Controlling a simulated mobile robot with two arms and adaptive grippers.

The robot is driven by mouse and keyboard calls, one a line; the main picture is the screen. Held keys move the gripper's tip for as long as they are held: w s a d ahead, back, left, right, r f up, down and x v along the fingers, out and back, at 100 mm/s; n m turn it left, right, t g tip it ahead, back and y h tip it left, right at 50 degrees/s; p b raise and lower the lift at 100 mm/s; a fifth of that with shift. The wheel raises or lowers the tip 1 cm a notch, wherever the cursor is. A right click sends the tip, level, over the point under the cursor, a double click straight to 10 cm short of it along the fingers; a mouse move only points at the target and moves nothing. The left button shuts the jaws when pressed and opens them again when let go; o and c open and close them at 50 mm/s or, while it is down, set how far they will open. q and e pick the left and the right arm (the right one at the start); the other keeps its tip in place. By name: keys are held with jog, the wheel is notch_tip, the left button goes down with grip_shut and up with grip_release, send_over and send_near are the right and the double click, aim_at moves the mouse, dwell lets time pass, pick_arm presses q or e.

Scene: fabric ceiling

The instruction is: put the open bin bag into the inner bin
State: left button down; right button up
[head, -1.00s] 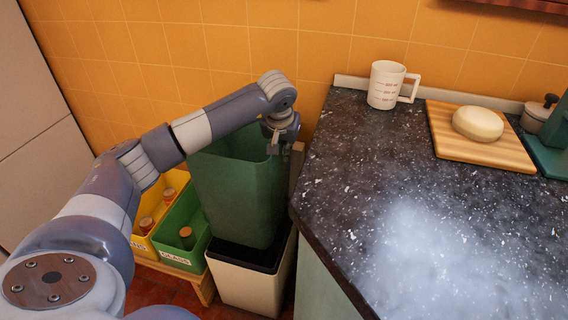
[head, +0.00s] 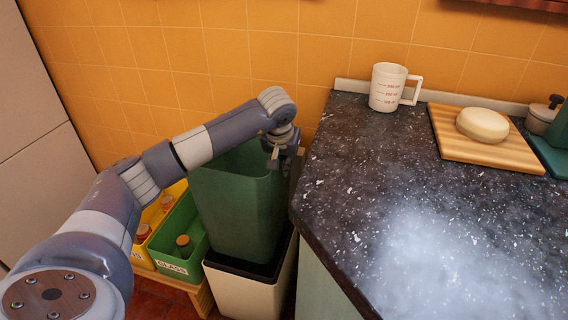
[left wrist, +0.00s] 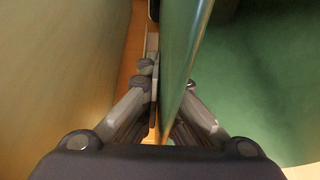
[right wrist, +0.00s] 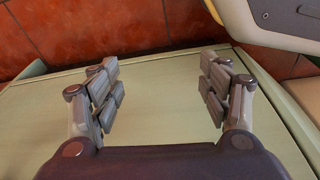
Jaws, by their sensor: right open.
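The open green bin bag (head: 237,215) stands upright and wide-mouthed over the bin. Its lower end is at the dark rim of the inner bin (head: 228,264), which sits in a white outer bin (head: 240,292). I cannot tell how far the bag's bottom reaches inside. My left gripper (head: 272,162) is at the bag's upper right rim. In the left wrist view its fingers (left wrist: 165,85) are closed on either side of the green wall (left wrist: 178,65). My right gripper (right wrist: 163,85) is open and empty in front of a pale green panel (right wrist: 160,110); it is outside the head view.
A yellow crate (head: 146,247) and a green crate (head: 190,265) stand left of the bin. The dark speckled counter (head: 345,190) is close on the right, with a measuring mug (head: 386,90) and a soap on a board (head: 447,140). A tiled wall is behind.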

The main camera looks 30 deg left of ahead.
pick_arm(q)
jog(key=shift+f+b, duration=0.5)
jog(key=shift+f, duration=0.25)
pick_arm(e)
jog(key=shift+w+a+r, duration=0.1)
jog(key=shift+w+r, duration=0.2)
jog(key=shift+r, duration=0.35)
jog(key=shift+w+d+r, duration=0.1)
jog(key=shift+w+r, duration=0.2)
jog(key=shift+r, duration=0.4)
jog(key=shift+w+a+r, duration=0.1)
jog(key=shift+w+r, duration=0.2)
jog(key=shift+r, duration=0.35)
pick_arm(q)
jog(key=shift+f, duration=0.2)
pick_arm(e)
jog(key=shift+s+f, duration=0.15)
jog(key=shift+f, duration=0.15)
pick_arm(q)
jog(key=shift+f, duration=0.25)
